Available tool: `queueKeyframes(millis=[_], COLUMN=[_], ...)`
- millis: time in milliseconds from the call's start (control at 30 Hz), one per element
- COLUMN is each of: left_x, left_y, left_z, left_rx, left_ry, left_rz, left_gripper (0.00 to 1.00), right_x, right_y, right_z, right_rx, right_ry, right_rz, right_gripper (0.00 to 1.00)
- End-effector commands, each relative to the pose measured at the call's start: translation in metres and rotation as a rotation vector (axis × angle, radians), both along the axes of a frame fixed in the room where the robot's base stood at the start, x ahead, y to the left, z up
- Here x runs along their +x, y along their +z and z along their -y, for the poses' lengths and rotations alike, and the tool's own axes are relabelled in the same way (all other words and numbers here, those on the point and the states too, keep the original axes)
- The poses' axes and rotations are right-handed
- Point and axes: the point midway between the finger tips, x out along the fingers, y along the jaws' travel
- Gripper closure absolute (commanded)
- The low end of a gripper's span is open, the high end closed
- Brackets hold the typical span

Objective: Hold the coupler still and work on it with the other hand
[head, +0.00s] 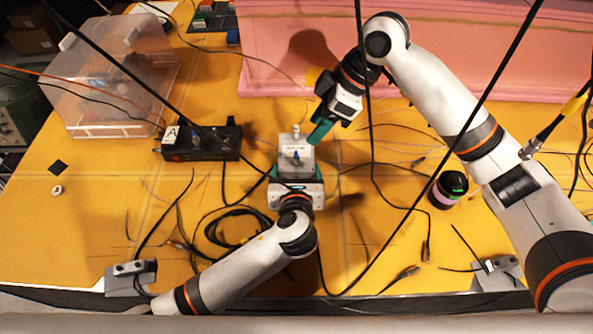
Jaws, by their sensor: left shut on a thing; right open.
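The coupler (296,148) is a small light grey block with a knob on top and a small blue part on its face. It is near the middle of the orange table in the head view. My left gripper (297,174) is shut on the coupler from the near side, its green fingers partly hidden under it. My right gripper (318,134) comes in from the upper right. Its green fingertips are just right of the coupler's upper part, open and seemingly empty. I cannot tell whether they touch the coupler.
A black box marked A (201,142) stands left of the coupler. A clear plastic bin (112,75) is at the upper left. A pink foam wall (440,50) lines the back. A dark round container (449,189) stands at right. Loose cables (236,226) lie around; cables also hang across the view.

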Motion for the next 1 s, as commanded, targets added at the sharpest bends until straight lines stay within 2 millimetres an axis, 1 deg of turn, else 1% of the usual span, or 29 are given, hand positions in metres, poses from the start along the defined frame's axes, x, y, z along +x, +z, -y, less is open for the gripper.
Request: queueKeyframes(millis=[100, 300, 500, 600, 700, 800, 933, 1000], left_x=[0.000, 0.000, 0.000, 0.000, 0.000, 0.000, 0.000, 0.000], left_y=[0.000, 0.000, 0.000, -0.001, -0.001, -0.001, -0.001, -0.001], left_z=[0.000, 0.000, 0.000, 0.000, 0.000, 0.000, 0.000, 0.000], left_rx=[0.001, 0.001, 0.001, 0.001, 0.001, 0.001, 0.001, 0.001], left_ry=[-0.001, 0.000, 0.000, 0.000, 0.000, 0.000, 0.000, 0.000], left_rz=[-0.001, -0.001, -0.001, -0.001, -0.001, -0.001, -0.001, -0.001], left_gripper=[0.56, 0.56, 0.56, 0.56, 0.56, 0.56, 0.56, 0.56], right_x=[-0.001, -0.003, -0.002, 0.000, 0.001, 0.002, 0.002, 0.002], right_y=[0.000, -0.002, -0.005, -0.006, -0.007, -0.007, -0.013, -0.019], right_z=[-0.015, -0.033, -0.042, -0.043, -0.043, -0.044, -0.043, -0.043], right_rx=[-0.070, -0.213, -0.336, -0.375, -0.400, -0.411, -0.417, -0.416], right_ry=[-0.148, -0.464, -0.789, -0.918, -1.013, -1.066, -1.089, -1.090], right_rz=[-0.081, -0.190, -0.232, -0.233, -0.230, -0.228, -0.227, -0.228], right_gripper=[0.53, 0.53, 0.53, 0.53, 0.53, 0.53, 0.53, 0.53])
